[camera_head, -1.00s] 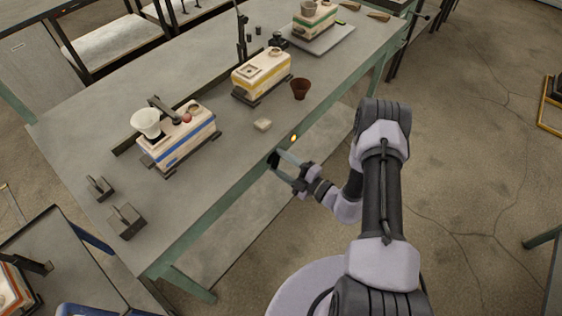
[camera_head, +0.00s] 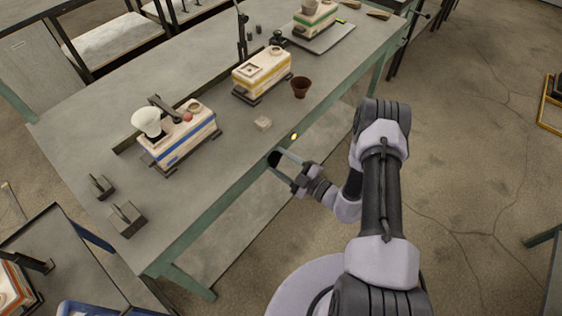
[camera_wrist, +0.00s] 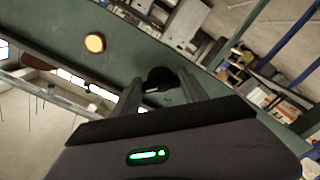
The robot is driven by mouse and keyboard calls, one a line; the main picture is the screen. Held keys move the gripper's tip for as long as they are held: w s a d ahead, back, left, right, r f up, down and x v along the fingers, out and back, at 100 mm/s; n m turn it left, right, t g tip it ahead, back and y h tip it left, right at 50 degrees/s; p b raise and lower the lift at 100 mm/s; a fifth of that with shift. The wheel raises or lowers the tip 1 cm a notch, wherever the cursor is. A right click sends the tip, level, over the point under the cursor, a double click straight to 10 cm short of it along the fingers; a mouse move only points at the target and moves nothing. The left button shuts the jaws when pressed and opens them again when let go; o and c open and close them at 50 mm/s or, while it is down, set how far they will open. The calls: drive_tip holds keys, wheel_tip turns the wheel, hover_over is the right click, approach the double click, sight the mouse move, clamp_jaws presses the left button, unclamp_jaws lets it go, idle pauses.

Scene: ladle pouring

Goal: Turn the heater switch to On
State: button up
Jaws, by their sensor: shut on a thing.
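The heater switch is a black round knob (camera_head: 274,158) on the green front edge of the workbench. In the wrist view the knob (camera_wrist: 160,76) sits between my two fingertips, which partly hide it. My gripper (camera_head: 280,162) is shut on the knob; its fingers also show in the wrist view (camera_wrist: 160,90). A round yellow lamp (camera_head: 294,136) is on the same front edge, to the right of the knob, and looks lit. In the wrist view the lamp (camera_wrist: 95,43) is up and to the left of the knob. Any switch marking is too small to read.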

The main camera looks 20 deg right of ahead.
drive_tip(key=o, duration=1.4)
drive_tip(key=p+v, duration=0.3)
drive_tip(key=v, duration=1.4)
drive_tip(key=shift+s+d+p, duration=0.15)
drive_tip(key=shift+p, duration=0.15)
drive_tip(key=shift+r, duration=0.15)
